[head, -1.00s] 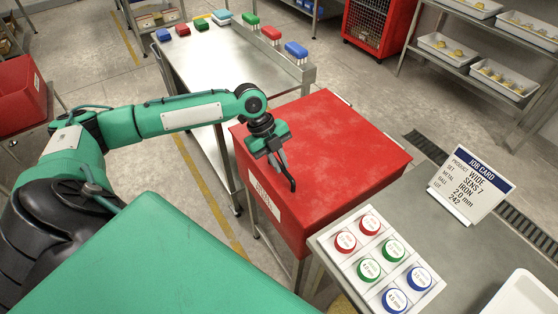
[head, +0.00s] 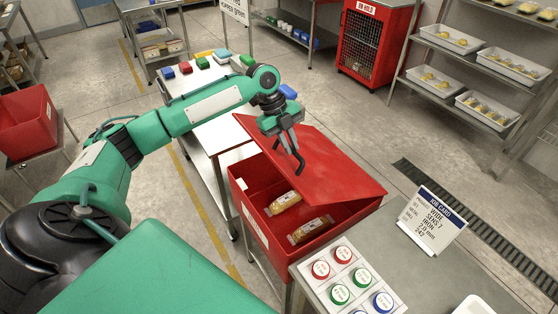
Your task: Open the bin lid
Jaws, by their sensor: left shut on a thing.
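The red bin (head: 255,222) stands in the middle, beside the grey table. Its red lid (head: 335,170) is partly raised, tilted up along its near-left edge. Two packs with golden contents, one pack (head: 284,202) and another pack (head: 310,229), lie inside the bin. My left gripper (head: 290,160) reaches down from the upper left to the lid's raised edge and is shut on it. The exact contact at the fingertips is hard to make out. My right gripper is not in view.
A grey table at the lower right holds a panel of red, green and blue discs (head: 340,294) and a job card (head: 432,220). Behind the bin, a steel table (head: 200,105) carries coloured blocks. A red cage (head: 372,45) and a shelf of white trays (head: 450,40) stand farther back.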

